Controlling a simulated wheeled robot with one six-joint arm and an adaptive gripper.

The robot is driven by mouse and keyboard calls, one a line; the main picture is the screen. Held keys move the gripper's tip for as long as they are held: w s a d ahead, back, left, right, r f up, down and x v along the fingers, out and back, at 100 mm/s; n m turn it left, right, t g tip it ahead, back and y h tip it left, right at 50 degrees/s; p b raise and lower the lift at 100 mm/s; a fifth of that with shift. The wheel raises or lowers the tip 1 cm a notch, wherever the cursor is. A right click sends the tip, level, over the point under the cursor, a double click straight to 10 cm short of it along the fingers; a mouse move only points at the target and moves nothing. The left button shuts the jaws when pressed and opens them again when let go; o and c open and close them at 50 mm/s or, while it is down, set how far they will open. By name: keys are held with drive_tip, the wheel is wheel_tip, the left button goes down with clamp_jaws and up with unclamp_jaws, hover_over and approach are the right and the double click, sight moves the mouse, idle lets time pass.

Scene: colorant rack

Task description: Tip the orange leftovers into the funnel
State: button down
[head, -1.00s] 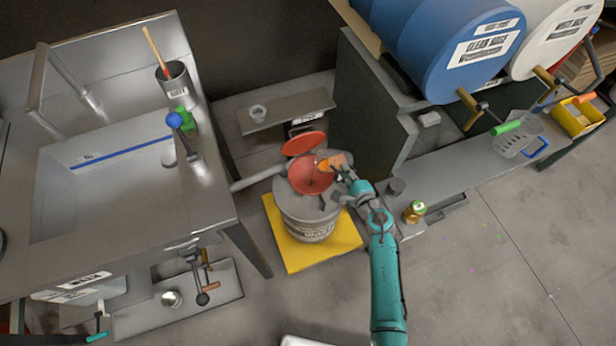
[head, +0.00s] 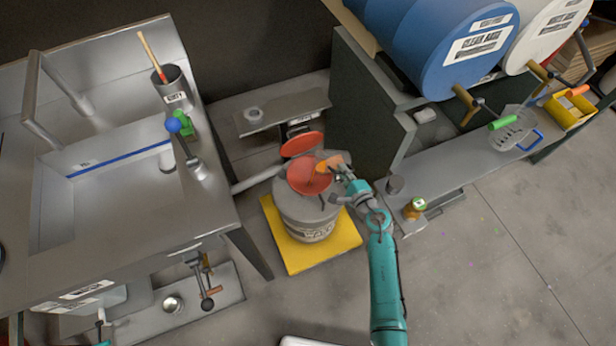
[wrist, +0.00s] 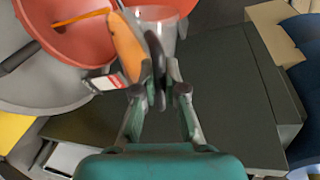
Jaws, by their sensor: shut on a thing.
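The red funnel (head: 308,177) sits on top of a grey waste drum (head: 310,218), its red lid raised behind it. My gripper (wrist: 158,95) is shut on a clear container (wrist: 165,18) that looks tilted toward the funnel. Orange material (wrist: 127,48) shows at the container's left side, with a white and red label (wrist: 106,82) below it. In the wrist view a thin orange streak (wrist: 82,16) shows over the funnel's red inside; whether it is falling or lying there I cannot tell. My fingers hide part of the container.
The drum stands on a yellow platform (head: 345,238). A steel sink bench (head: 205,210) is at the left. A dark cabinet (head: 368,110) and a bench with a small jar (head: 415,207) are at the right. Blue and white drums lie above. The floor at lower right is clear.

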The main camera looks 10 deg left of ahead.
drive_tip(key=shift+s+a+f+n+h+b, duration=0.2)
drive_tip(key=shift+s+a+n, duration=0.1)
drive_tip(key=shift+a, duration=0.25)
drive_tip(key=shift+s+a+f+n+h+b, duration=0.1)
drive_tip(key=shift+s+a+n+b, duration=0.15)
drive_tip(key=shift+a, duration=0.25)
idle(1.5)
